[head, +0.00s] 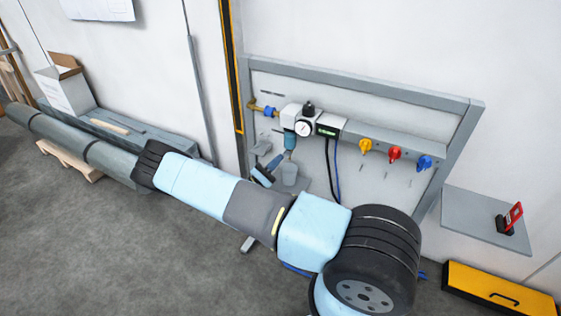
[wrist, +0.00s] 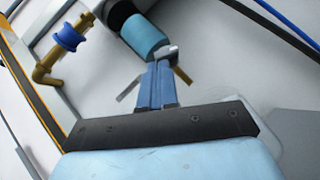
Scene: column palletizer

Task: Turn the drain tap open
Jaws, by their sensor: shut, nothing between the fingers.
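The blue filter bowl (head: 290,140) hangs under the regulator on the wall panel; it also shows in the wrist view (wrist: 146,36). A small silver fitting (wrist: 167,51), seemingly the drain tap, sits at its lower end. A thin brownish bar (wrist: 183,76) shows right of my fingers and a grey-brown piece (wrist: 129,90) shows left of them; I cannot tell if they are one lever. My gripper (wrist: 158,66) is shut and empty, its blue fingertips right at the fitting. Whether they touch is unclear. In the head view, my gripper (head: 278,158) is just below the bowl.
A blue-ringed brass pipe (wrist: 68,40) is at left. Dark and blue hoses (head: 333,170) hang nearby.

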